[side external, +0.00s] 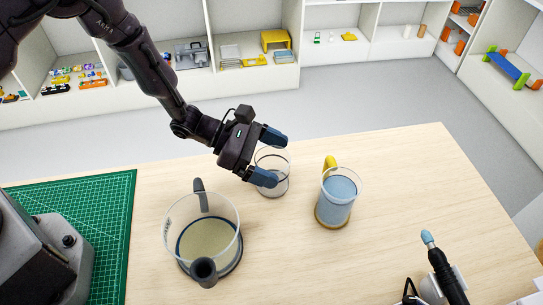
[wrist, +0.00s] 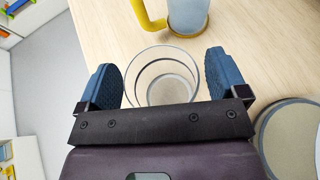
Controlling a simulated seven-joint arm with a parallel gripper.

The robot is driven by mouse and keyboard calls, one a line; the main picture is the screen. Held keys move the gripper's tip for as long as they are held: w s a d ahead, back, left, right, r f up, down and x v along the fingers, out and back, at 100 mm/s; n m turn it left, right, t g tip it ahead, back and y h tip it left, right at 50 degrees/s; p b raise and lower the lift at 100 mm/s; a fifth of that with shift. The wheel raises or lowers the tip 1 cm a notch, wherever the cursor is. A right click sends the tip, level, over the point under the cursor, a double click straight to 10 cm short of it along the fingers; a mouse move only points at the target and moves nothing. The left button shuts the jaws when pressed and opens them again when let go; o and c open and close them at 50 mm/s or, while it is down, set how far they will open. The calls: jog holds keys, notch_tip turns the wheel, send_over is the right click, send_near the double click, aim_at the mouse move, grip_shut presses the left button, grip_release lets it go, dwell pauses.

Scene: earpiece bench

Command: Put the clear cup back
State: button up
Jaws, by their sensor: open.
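The clear cup (side external: 274,187) stands upright on the wooden table, and it also shows in the wrist view (wrist: 162,62) as nested clear rings. My gripper (side external: 272,158) is open, with its two blue fingers on either side of the cup. In the wrist view my gripper (wrist: 161,80) shows a finger to the left and a finger to the right of the cup, with a visible gap on each side. The cup looks empty. The lower front of the cup is partly hidden by a finger in the side view.
A clear mug with a yellow handle (side external: 338,196) stands right of the cup. A larger clear pot with dark handles (side external: 204,225) stands front left. A green cutting mat (side external: 112,215) lies at the left. A blue-tipped tool (side external: 440,265) is at front right. The table's middle front is clear.

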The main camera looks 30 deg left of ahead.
jog(key=v, duration=1.2)
jog(key=s+r+m+g+y, duration=0.1)
jog(key=s+r+m+g, duration=0.1)
jog(key=s+r+m, duration=0.35)
jog(key=s+r+m+g+y, duration=0.1)
jog(key=s+r+m+g, duration=0.1)
jog(key=r+m, duration=0.55)
jog(key=s+a+r+m+t+y, duration=0.4)
jog(key=s+a+r+m+y, duration=0.5)
jog(key=s+a+r+y, duration=0.1)
jog(key=s+a+r, duration=0.1)
jog(key=s+a, duration=0.1)
jog(key=a, duration=0.1)
jog(key=shift+r+m+t, duration=0.3)
jog(key=shift+r, duration=0.05)
